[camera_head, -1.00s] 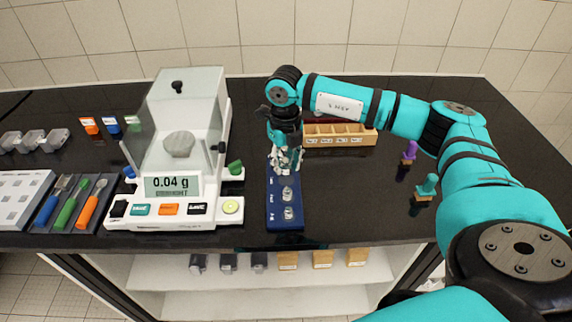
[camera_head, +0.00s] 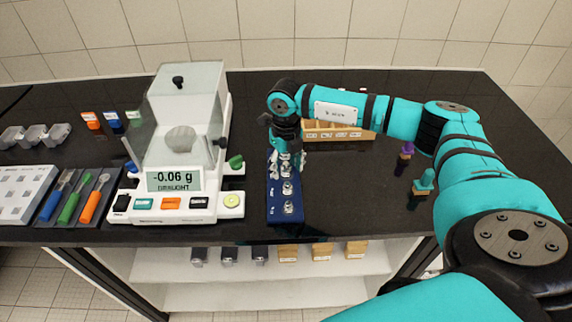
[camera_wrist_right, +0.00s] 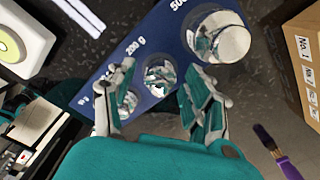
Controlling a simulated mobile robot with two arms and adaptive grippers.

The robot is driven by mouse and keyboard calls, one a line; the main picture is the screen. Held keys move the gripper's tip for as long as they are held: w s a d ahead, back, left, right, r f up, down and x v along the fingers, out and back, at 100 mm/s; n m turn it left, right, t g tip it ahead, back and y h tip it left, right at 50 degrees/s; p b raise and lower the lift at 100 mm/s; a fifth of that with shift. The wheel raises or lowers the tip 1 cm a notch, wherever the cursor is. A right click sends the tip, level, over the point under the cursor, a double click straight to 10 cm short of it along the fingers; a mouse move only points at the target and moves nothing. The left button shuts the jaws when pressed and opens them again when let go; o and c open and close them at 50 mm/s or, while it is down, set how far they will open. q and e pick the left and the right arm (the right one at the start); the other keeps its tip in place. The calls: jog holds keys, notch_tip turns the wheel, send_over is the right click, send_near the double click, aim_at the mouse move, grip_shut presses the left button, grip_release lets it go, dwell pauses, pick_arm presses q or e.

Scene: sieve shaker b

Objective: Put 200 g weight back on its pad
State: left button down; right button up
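The 200 g weight (camera_wrist_right: 160,77) is a shiny metal piece standing at the "200 g" label on the blue weight rack (camera_wrist_right: 182,45) in the right wrist view. My right gripper (camera_wrist_right: 155,92) is open, with its fingers apart on either side of it; I cannot tell whether they touch it. In the head view, my right gripper (camera_head: 284,157) hangs over the far part of the blue rack (camera_head: 272,214) and hides part of it. My left gripper is not in view.
A larger weight (camera_wrist_right: 220,37) stands beside the right finger at the "500" label. In the head view, smaller weights (camera_head: 288,208) stand on the rack's near end. The balance (camera_head: 160,207) is left of the rack, a wooden box (camera_head: 340,133) behind right.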

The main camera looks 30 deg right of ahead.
aim_at(286, 163)
jog(key=shift+r, duration=0.1)
jog(key=shift+r, duration=0.2)
notch_tip(286, 163, up, 12)
jog(key=b, duration=0.3)
jog(key=shift+f, duration=0.15)
dwell(1.1)
